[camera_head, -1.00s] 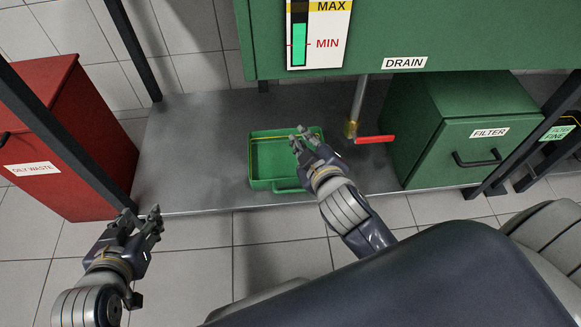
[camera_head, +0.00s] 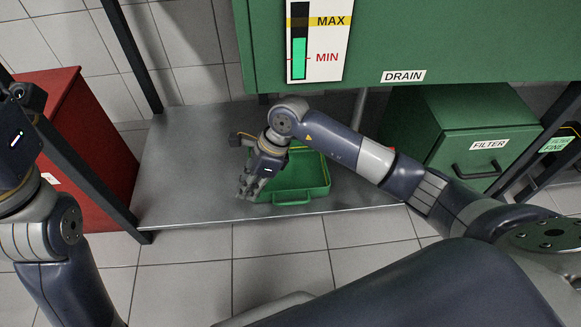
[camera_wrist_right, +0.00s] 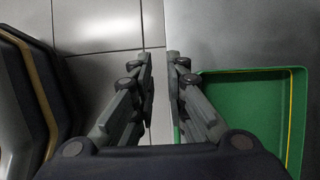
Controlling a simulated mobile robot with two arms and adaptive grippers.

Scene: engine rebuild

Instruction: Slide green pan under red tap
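The green pan (camera_head: 315,180) is a shallow tray on the grey metal shelf, with its handle toward the front edge. It also shows in the right wrist view (camera_wrist_right: 250,105). My right gripper (camera_head: 246,188) is low at the pan's left side, its fingers parted. In the right wrist view its fingertips (camera_wrist_right: 159,57) have a gap between them, and the right finger overlaps the pan's left edge. I cannot tell whether it touches.
The green tank (camera_head: 470,45) with the DRAIN label hangs above the shelf (camera_head: 185,170). A green FILTER box (camera_head: 460,130) stands right, a red bin (camera_head: 75,110) left. Black posts (camera_head: 130,50) frame the shelf. The shelf left of the pan is clear.

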